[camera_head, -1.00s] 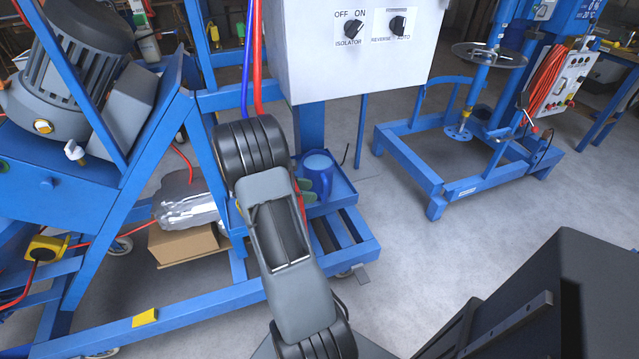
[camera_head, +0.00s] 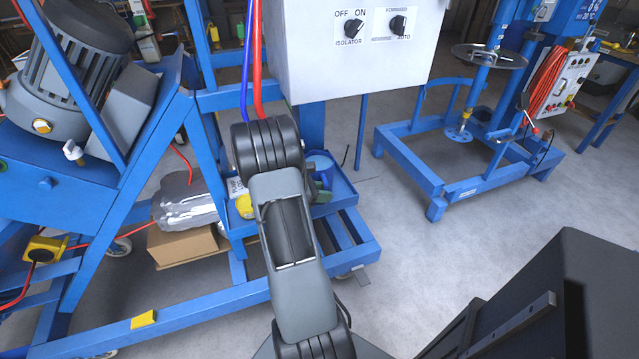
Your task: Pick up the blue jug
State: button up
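The blue jug (camera_head: 321,161) stands in a blue tray (camera_head: 343,190) on the blue frame below the white control box. Only part of its rim and side shows to the right of my arm; the rest is hidden behind the arm. My arm reaches from the bottom centre toward the tray. My gripper is hidden behind my own arm, so its fingers and any contact with the jug cannot be seen.
A yellow round item (camera_head: 245,206) and a white labelled item (camera_head: 236,187) sit left of my arm. The white control box (camera_head: 345,50) hangs above the tray. A cardboard box (camera_head: 182,243) lies lower left. Grey floor (camera_head: 440,270) is clear at right.

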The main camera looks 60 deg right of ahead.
grip_shut()
jog(key=shift+r, duration=0.15)
